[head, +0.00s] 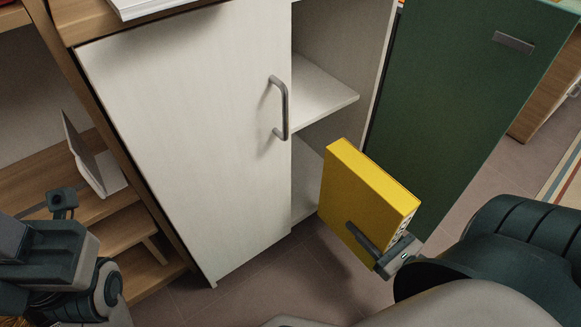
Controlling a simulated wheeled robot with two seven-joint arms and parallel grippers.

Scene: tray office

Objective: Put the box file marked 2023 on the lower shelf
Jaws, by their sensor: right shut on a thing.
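A yellow box file (362,190) is held in the air in front of the open right half of a cabinet. My right gripper (377,245) is shut on its near lower end, with one dark finger along its broad face. Dark marks show on the narrow end by the gripper, too small to read. The file is tilted in the picture. The cabinet's lower shelf (303,180) shows partly, behind the white door's edge and the file; its visible part is bare. A higher shelf (316,97) is above it. Parts of my left arm show at lower left, without clear fingertips.
The white left door (190,130) is shut and has a grey handle (284,107). A dark green panel with a grey handle (513,42) stands to the right of the opening. Wooden shelving (120,225) is at left. Floor (265,285) is clear in front of the cabinet.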

